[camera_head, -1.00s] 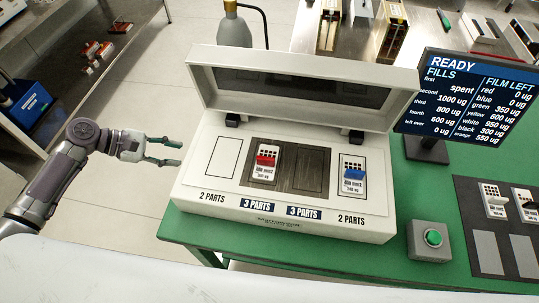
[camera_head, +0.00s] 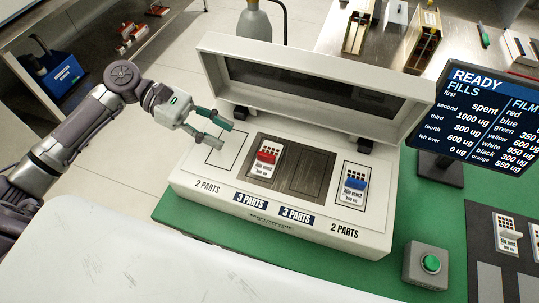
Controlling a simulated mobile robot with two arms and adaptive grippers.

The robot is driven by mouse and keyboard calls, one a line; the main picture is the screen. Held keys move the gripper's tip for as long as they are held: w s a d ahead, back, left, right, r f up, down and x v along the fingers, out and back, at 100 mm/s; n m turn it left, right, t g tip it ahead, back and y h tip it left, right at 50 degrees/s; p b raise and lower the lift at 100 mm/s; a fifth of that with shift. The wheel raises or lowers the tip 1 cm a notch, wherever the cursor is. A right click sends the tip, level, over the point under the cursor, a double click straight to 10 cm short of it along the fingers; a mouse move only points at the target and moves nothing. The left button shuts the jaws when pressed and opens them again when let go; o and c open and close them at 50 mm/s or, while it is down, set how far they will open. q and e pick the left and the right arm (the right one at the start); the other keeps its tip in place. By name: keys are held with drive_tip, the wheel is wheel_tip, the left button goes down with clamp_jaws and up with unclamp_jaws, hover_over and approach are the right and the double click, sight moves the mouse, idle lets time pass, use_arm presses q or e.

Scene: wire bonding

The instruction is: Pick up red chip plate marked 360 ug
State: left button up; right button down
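A chip plate with a red top part (camera_head: 266,158) lies in the left dark slot of the white machine (camera_head: 205,183), above a "3 PARTS" label. Its small print is too small to read. My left gripper (camera_head: 226,134) is open and empty, with two green fingers. It is over the empty outlined "2 PARTS" slot at the machine's left, to the left of the red plate and apart from it. My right gripper is not in view.
A blue-topped chip plate (camera_head: 354,186) lies in the right slot. The machine's raised lid (camera_head: 320,60) stands behind the slots. A green button box (camera_head: 428,263), a screen (camera_head: 488,110) and a dark mat with white plates (camera_head: 505,232) are to the right.

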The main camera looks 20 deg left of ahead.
sight(258, 152)
use_arm(q)
drive_tip(key=x, duration=0.4)
drive_tip(key=shift+d+r, duration=0.1)
drive_tip(key=shift+r, duration=0.05)
drive_tip(key=shift+d+f+p, duration=0.2)
drive_tip(key=shift+d+p, duration=0.15)
drive_tip(key=shift+d, duration=0.15)
drive_tip(key=x, duration=0.3)
drive_tip(key=shift+d+f+p, duration=0.2)
drive_tip(key=shift+f+p, duration=0.05)
drive_tip(key=shift+p, duration=0.15)
drive_tip(key=shift+d+f, duration=0.2)
drive_tip(key=shift+d, duration=0.25)
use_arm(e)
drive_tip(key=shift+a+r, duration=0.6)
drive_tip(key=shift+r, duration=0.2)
use_arm(q)
drive_tip(key=shift+a, duration=0.1)
drive_tip(key=shift+c, duration=0.2)
clamp_jaws()
